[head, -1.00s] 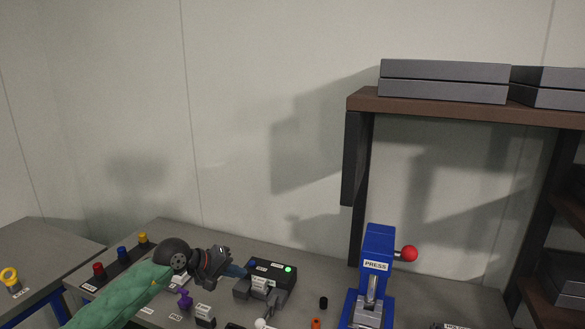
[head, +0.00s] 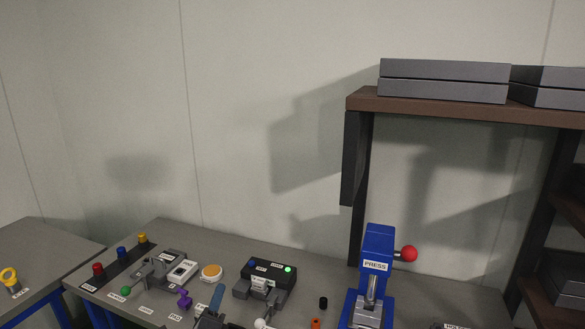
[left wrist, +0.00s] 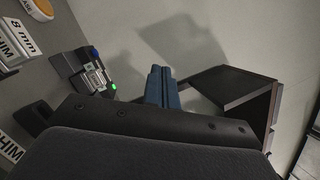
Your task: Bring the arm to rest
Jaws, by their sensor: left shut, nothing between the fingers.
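My left gripper (head: 216,298) shows at the bottom edge of the head view, with its blue fingers pointing up and away. The fingers are shut with nothing between them. They also show shut in the middle of the left wrist view (left wrist: 162,88), clear of the things around them. The rest of the left arm is mostly below the frame in the head view. My right gripper is in neither view.
A black device with a green light (head: 278,268) stands right of the gripper. Further right are a blue press (head: 378,245) with a red knob and a shelf (head: 450,108). A purple part (head: 184,300), an orange button (head: 212,271) and colored knobs are left on the bench.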

